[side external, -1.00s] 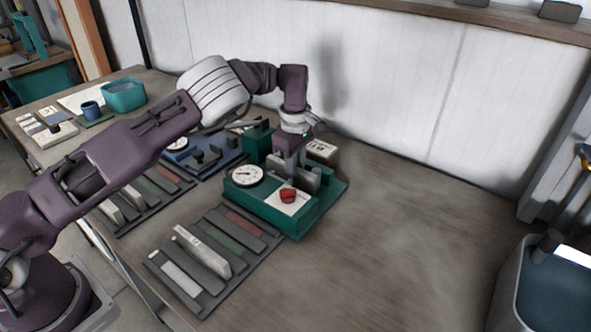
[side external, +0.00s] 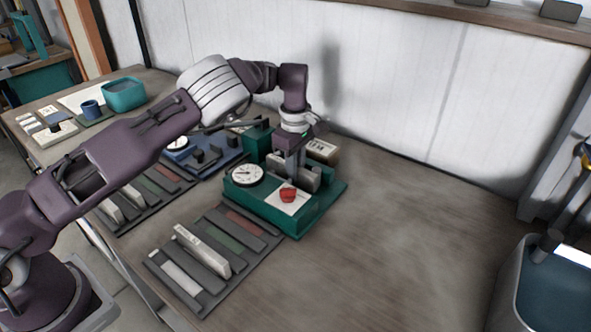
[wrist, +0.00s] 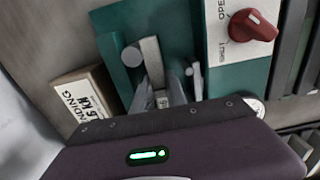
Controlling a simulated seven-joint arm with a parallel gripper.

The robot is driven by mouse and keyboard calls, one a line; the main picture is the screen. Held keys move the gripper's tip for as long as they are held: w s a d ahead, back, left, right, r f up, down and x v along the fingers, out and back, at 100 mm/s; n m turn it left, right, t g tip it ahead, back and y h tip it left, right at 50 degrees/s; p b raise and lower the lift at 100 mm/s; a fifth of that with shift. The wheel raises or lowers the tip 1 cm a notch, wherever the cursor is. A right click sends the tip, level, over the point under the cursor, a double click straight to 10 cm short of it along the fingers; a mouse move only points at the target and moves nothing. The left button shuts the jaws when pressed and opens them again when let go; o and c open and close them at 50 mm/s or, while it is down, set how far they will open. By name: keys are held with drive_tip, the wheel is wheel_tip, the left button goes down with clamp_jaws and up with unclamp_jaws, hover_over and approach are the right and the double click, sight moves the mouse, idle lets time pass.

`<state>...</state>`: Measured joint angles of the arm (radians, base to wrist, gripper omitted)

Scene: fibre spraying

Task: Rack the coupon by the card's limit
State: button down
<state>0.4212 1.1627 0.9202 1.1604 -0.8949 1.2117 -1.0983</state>
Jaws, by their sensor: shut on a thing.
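My gripper (wrist: 165,92) is down over the green test machine (side external: 312,215), shut on a small pale coupon (wrist: 161,99) that is mostly hidden by the fingers. In the side view my gripper (side external: 293,178) stands between the machine's grey clamp parts. The machine carries a white round dial (side external: 247,174) and a red knob (side external: 288,195) on a white panel with an OPEN label. A card block (wrist: 84,100) beside the machine has partly legible print ending in "NDING"; it also shows in the side view (side external: 322,150). A slotted rack (side external: 240,268) with coloured strips lies in front.
A pale bar (side external: 203,250) and a white strip (side external: 180,276) lie in the front rack. A second rack (side external: 150,210) and a blue fixture (side external: 215,160) are to the left. A grey bin (side external: 510,285) stands at right. The table's right part is clear.

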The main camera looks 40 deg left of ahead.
idle(0.4)
drive_tip(key=shift+r, duration=3.55)
drive_tip(key=s+d+r+m, duration=0.1)
drive_tip(key=s+d+m, duration=0.4)
drive_tip(key=d+m, duration=0.35)
drive_tip(key=s+d+r+m, duration=0.1)
drive_tip(key=s+d+m, duration=0.4)
drive_tip(key=d+m, duration=0.4)
drive_tip(key=shift+m, duration=0.25)
drive_tip(key=f, duration=1)
drive_tip(key=shift+w+a, duration=0.1)
drive_tip(key=shift+a, duration=0.3)
drive_tip(key=shift+f, duration=0.1)
